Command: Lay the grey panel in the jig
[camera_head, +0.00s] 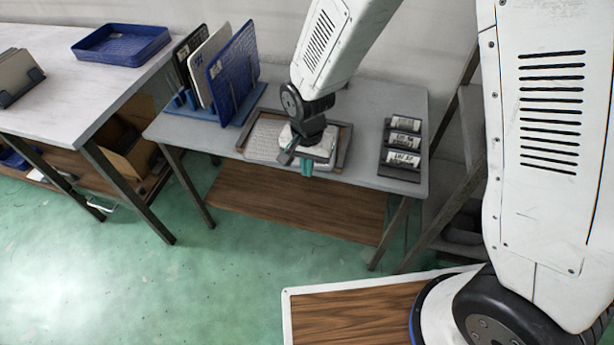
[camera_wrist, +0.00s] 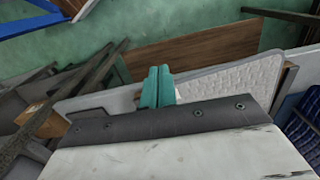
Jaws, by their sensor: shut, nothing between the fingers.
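The grey panel (camera_head: 268,140) is pale with a textured face. It lies within the dark-edged jig (camera_head: 343,146) on the grey table. Its right part is hidden behind my gripper and wrist in the head view. I cannot tell whether it sits fully flat. In the wrist view the textured panel (camera_wrist: 235,76) shows to the right of the fingers. My gripper (camera_head: 307,168) points down near the jig's front side, its teal fingers together. In the wrist view my gripper (camera_wrist: 157,88) is shut with nothing between the fingertips. I cannot tell whether the fingers touch the panel.
A blue rack (camera_head: 183,103) behind and left of the jig holds upright black, white and blue panels (camera_head: 233,72). A dark holder (camera_head: 401,172) with labelled blocks stands at the right. Another table (camera_head: 75,88) at the left carries a blue tray (camera_head: 121,58).

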